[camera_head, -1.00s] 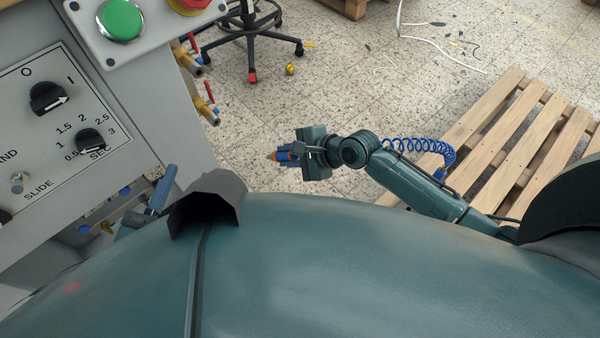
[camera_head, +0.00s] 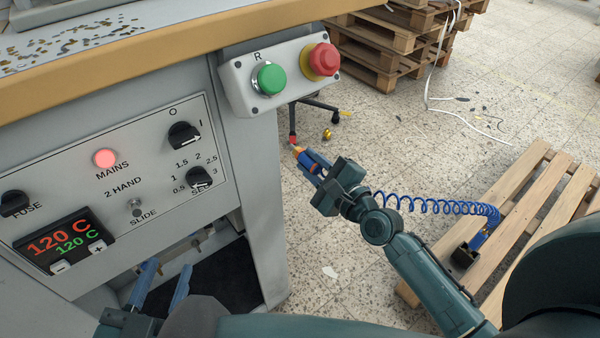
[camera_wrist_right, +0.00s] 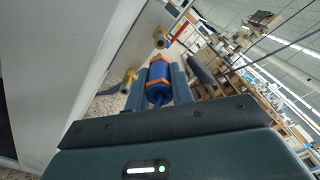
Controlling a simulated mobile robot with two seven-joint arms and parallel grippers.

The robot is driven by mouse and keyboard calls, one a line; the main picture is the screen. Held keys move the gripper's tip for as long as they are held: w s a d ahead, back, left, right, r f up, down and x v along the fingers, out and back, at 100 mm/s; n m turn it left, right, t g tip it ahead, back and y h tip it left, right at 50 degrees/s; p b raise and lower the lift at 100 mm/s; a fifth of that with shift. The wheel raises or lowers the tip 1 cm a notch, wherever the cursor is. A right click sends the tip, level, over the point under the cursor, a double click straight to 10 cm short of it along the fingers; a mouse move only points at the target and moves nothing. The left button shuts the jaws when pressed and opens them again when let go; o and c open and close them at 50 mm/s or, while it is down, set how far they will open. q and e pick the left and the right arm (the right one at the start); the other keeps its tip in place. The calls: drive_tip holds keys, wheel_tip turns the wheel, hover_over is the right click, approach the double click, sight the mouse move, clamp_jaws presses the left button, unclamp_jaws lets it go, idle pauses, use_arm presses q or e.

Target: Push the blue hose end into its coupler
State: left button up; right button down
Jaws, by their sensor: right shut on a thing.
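The blue hose end (camera_head: 312,164) with its orange-brass tip is held in my right gripper (camera_head: 318,172), right of the machine's side. In the right wrist view, the blue hose end with orange bands (camera_wrist_right: 159,82) sits between the shut fingers of my right gripper (camera_wrist_right: 160,88), pointing away from the wrist. Two brass couplers show there on the grey machine side: a lower one (camera_wrist_right: 129,77) left of the hose end, and an upper one (camera_wrist_right: 160,38) beyond it. The hose end is apart from both. The head view hides the couplers. My left gripper (camera_head: 163,287) is open and empty, low by the machine.
The coiled blue hose (camera_head: 430,206) runs from my right gripper to a wooden pallet (camera_head: 525,205). The grey machine (camera_head: 255,190) carries a green and red button box (camera_head: 240,90) at its corner. Stacked pallets (camera_head: 385,60) stand behind. Tiled floor between is mostly free.

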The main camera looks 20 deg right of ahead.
sight(291, 145)
drive_tip(key=shift+d, duration=0.1)
idle(0.3)
drive_tip(key=shift+x, duration=2.9)
drive_tip(key=shift+p, duration=0.35)
drive_tip(key=shift+x, duration=1.55)
drive_tip(key=c, duration=1.1)
unclamp_jaws()
drive_tip(key=shift+c, duration=0.2)
